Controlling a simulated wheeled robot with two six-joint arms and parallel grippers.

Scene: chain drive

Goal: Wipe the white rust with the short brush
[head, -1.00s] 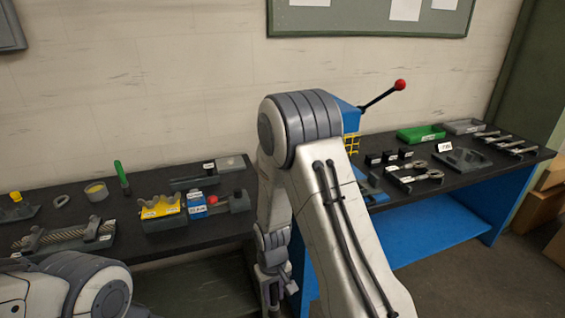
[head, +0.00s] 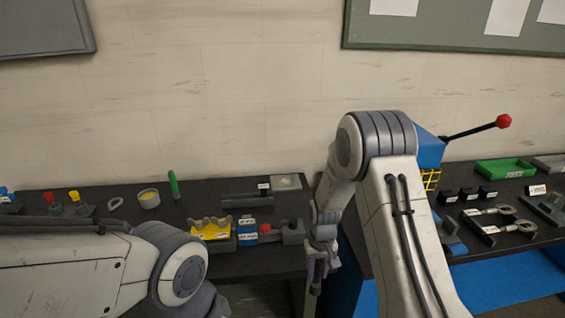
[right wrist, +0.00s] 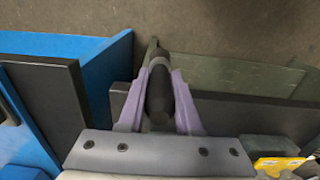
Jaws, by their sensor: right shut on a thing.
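My right gripper (head: 318,272) hangs at the table edge, right of the left dark table. In the right wrist view, its two fingers (right wrist: 160,95) are closed on a dark rounded handle (right wrist: 159,92). I take it for the brush, but no bristles show. A grey plate (head: 286,182) with a paler patch lies at the back right of the left table; I cannot tell whether that patch is the white rust. My left arm comes in from the left, its gripper out of sight.
The left table holds a yellow cradle (head: 210,229), a blue block (head: 247,231), a green upright handle (head: 173,184) and a yellow-topped cup (head: 149,198). A blue-framed table at right holds a green tray (head: 505,172) and metal parts. A gap separates the tables.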

